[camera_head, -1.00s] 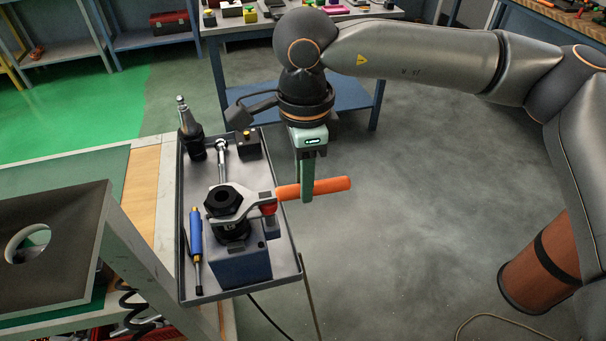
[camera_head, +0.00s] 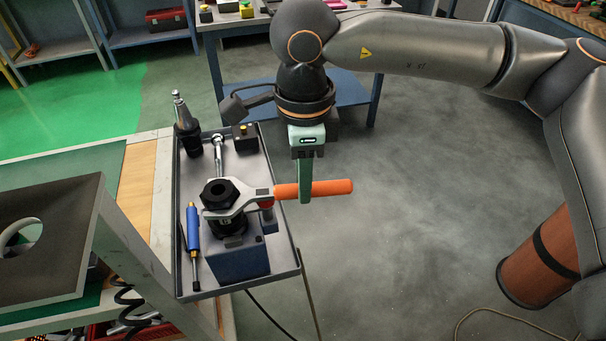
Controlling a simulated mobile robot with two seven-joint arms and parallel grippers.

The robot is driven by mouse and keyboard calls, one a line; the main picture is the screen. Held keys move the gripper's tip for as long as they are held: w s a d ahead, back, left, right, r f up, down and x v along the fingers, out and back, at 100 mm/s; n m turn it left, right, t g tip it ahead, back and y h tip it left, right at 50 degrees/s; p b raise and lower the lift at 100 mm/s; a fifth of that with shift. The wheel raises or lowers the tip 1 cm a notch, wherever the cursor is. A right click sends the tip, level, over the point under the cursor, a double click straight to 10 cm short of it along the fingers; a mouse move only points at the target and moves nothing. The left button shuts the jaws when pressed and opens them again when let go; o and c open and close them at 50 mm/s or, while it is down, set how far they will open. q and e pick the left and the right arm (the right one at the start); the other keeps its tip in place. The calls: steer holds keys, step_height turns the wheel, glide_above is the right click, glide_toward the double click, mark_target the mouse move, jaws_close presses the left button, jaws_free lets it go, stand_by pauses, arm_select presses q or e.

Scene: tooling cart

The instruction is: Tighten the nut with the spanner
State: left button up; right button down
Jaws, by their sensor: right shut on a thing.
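The black hexagonal nut (camera_head: 218,193) sits on top of a dark holder fixed on a blue-grey block (camera_head: 239,262) in the grey tray. The spanner has a silver head (camera_head: 244,203) around the nut and an orange handle (camera_head: 332,187) that points right, past the tray's edge. My right gripper (camera_head: 305,190) points down from above and is shut on the orange handle. Its fingers hide part of the handle. My left gripper is not in view.
The grey tray (camera_head: 288,237) also holds a blue-handled screwdriver (camera_head: 193,228), a ratchet (camera_head: 219,150), a tool holder (camera_head: 187,130) and a small black box with a yellow button (camera_head: 246,138). A grey plate with a hole (camera_head: 60,250) stands left. Open floor lies right.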

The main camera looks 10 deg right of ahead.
steer(key=shift+s, duration=0.1)
steer(key=shift+s+a+m+b, duration=0.1)
steer(key=shift+s+m+b, duration=0.4)
steer(key=shift+m, duration=0.1)
steer(key=shift+s, duration=0.15)
stand_by(0.3)
steer(key=shift+s+a+m+b, duration=0.2)
steer(key=shift+s+m+b, duration=0.25)
steer(key=shift+s+m, duration=0.15)
steer(key=shift+s+a+m, duration=0.1)
steer(key=shift+s+m, duration=0.05)
steer(key=shift+m, duration=0.15)
